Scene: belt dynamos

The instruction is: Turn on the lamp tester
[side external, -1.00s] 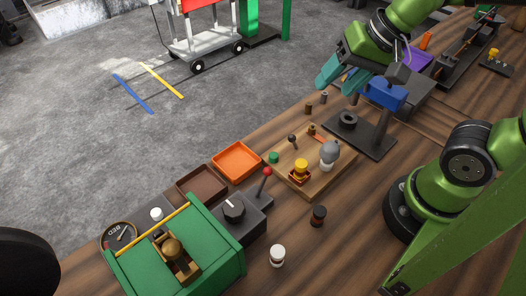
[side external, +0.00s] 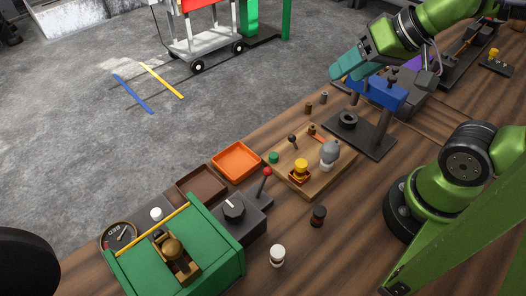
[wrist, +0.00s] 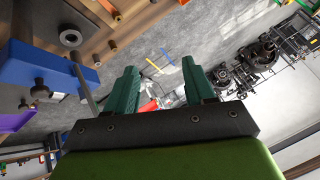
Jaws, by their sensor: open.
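A wooden board (side external: 284,180) lies on the bench in the side view. It carries a grey bulb-like part on a white base (side external: 328,156), a yellow-topped piece (side external: 301,168), a small black-knobbed lever (side external: 292,140) and a green button (side external: 273,157). A red-knobbed lever (side external: 267,172) stands on a dark box beside a green case (side external: 205,255). I cannot tell for sure which of these is the lamp tester. My gripper (side external: 342,68) is open and empty, above and behind the board, near a blue block on a stand (side external: 385,92). Its teal fingers show apart in the wrist view (wrist: 159,75).
The stand with the blue block, also in the wrist view (wrist: 30,72), is close to my gripper. An orange tray (side external: 236,161) and a brown tray (side external: 203,185) lie left of the board. A black cap (side external: 318,216) and a white cap (side external: 277,256) stand in front. Bench between is partly clear.

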